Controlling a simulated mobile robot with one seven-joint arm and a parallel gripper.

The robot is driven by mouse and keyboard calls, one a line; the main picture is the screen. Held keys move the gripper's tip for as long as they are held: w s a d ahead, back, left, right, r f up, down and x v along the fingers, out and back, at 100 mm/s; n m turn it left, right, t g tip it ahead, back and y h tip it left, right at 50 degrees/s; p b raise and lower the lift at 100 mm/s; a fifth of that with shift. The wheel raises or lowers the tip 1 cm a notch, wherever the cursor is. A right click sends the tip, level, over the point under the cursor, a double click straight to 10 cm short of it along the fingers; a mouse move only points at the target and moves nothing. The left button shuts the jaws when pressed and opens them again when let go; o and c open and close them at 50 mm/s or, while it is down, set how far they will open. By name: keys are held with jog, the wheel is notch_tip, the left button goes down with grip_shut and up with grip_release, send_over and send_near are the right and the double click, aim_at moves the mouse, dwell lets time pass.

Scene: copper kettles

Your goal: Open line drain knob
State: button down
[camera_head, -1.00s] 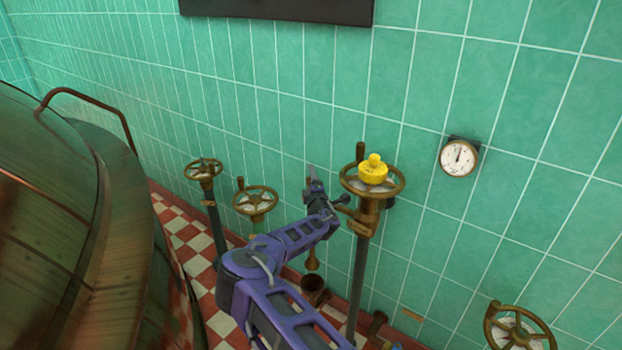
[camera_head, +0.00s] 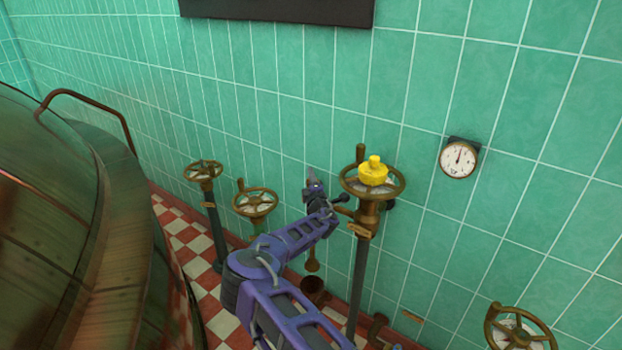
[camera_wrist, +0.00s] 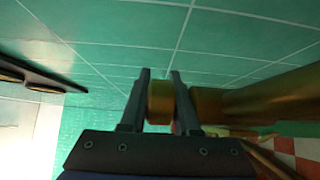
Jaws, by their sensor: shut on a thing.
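The brass line drain knob (camera_wrist: 160,102) is a short round piece between the two dark fingers in the wrist view. My gripper (camera_wrist: 160,76) is shut on it, with one finger on each side. Just right of the right finger is a thicker brass pipe (camera_wrist: 245,101). In the head view my gripper (camera_head: 317,188) is by the tiled wall, left of the brass valve body (camera_head: 367,215). The knob cannot be made out there, hidden by my gripper.
A handwheel (camera_head: 396,186) with a yellow cap (camera_head: 373,171) stands close to the right of my gripper. Two more handwheels (camera_head: 255,202) (camera_head: 203,170) are to the left. A gauge (camera_head: 458,158) hangs on the wall. A large copper kettle (camera_head: 50,230) fills the left.

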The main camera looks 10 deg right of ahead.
jog(key=shift+s+a+n+g+y, duration=0.1)
jog(key=shift+a+n+g+y, duration=0.15)
jog(key=shift+n+y, duration=0.7)
jog(key=shift+a+n+g+y, duration=0.2)
jog(key=shift+n+y, duration=0.4)
jog(key=shift+y, duration=0.8)
jog(key=shift+s+a+n+g+y, duration=0.15)
jog(key=shift+n+g+y, duration=0.1)
jog(key=shift+n+y, duration=0.7)
jog(key=shift+w, duration=0.1)
jog(key=c, duration=0.6)
grip_release()
jog(key=shift+c, duration=0.2)
jog(key=shift+m, duration=0.5)
